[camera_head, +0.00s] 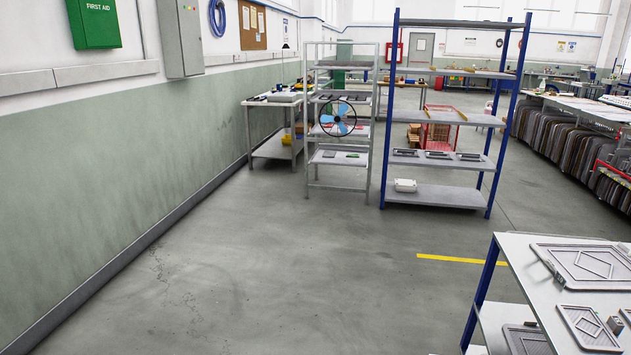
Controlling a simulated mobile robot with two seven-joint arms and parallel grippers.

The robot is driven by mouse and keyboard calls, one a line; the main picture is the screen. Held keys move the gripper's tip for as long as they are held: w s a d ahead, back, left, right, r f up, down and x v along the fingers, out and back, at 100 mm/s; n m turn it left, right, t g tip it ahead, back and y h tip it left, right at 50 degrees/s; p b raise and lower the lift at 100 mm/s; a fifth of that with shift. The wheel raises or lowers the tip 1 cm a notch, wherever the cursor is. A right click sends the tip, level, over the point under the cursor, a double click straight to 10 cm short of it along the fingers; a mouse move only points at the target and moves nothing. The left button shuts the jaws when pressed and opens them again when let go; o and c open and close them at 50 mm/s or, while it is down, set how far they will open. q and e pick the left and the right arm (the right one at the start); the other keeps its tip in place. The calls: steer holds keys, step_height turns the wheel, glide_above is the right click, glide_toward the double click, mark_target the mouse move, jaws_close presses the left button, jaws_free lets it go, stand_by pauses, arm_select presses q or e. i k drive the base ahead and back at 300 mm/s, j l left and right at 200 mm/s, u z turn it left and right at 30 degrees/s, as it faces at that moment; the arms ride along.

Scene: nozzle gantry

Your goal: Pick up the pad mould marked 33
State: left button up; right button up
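No number 33 can be read on anything in view, so I cannot tell which item is the pad mould marked 33. A large grey flat plate with a raised diamond pattern (592,265) lies on the near bench at the lower right. A smaller plate with a diamond (590,328) lies in front of it. A darker plate (527,340) lies on the shelf below, partly cut off. Several small dark framed pieces (438,155) lie on a shelf of the far blue-post rack, too small to read. Neither of my grippers is in view.
The near bench (519,267) has a blue post at its left. A grey rack (340,188) with a fan (338,118) and a blue-post rack (434,195) stand ahead. Hanging dark sheets (570,140) line the right. The floor (290,260) is clear, with a yellow line (460,259).

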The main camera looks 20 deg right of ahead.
mark_target(586, 326)
steer(key=i+l+z, duration=0.1)
steer(key=i+z, duration=0.5)
steer(key=z, duration=0.15)
steer(key=i+j+z, duration=0.1)
steer(key=i+z, duration=0.3)
steer(key=k+l, duration=0.05)
steer(key=k, duration=0.05)
